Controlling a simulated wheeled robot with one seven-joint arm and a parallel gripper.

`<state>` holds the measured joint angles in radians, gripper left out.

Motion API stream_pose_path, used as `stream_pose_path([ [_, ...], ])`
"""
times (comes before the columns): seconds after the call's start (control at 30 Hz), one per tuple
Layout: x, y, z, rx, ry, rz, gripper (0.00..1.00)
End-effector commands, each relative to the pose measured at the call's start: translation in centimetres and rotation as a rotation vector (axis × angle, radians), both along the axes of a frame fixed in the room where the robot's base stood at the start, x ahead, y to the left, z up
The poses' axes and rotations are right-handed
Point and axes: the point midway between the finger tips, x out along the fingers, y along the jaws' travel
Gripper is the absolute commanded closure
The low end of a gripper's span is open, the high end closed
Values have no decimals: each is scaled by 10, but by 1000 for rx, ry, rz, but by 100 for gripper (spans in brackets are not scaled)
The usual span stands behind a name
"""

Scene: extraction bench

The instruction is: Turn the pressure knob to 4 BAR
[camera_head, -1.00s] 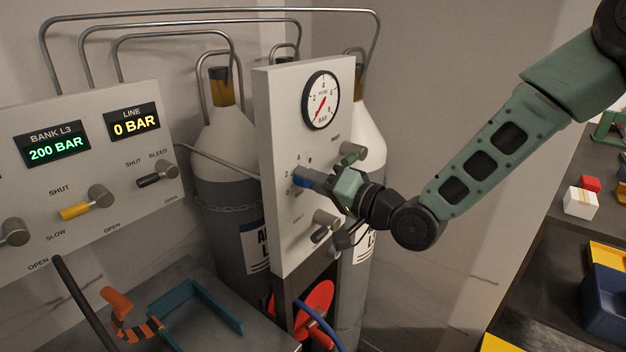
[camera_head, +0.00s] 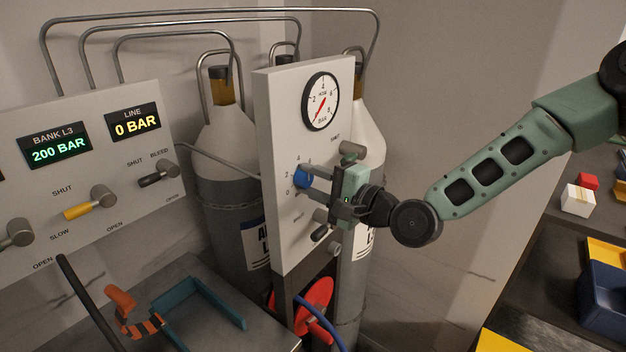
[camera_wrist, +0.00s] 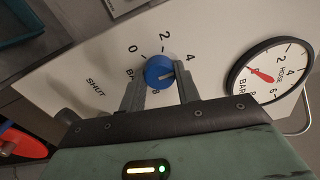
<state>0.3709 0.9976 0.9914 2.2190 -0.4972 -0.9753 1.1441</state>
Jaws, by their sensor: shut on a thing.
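The round blue pressure knob (camera_head: 301,178) sits on the white upright panel (camera_head: 283,245), below the hose gauge. My gripper (camera_head: 309,182) reaches the knob from the right, one finger above and one below. In the wrist view its fingers (camera_wrist: 158,85) are shut on the knob's two sides and cover part of the dial.
The round hose gauge (camera_head: 320,101) has a red needle. Grey lever valves (camera_head: 352,152) sit close above and below my gripper. Gas cylinders (camera_head: 225,150) stand behind. A red wheel (camera_head: 316,300) is below.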

Motion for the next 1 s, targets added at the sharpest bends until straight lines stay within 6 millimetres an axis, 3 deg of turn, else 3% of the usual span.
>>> stream_pose_path([
  [0.63, 1, -1, -1, 28, 40, -3, 91],
  [0.67, 1, -1, -1, 28, 40, -3, 60],
  [0.7, 1, -1, -1, 28, 40, -3, 48],
  [1.0, 0, -1, -1, 29, 39, -1, 46],
])
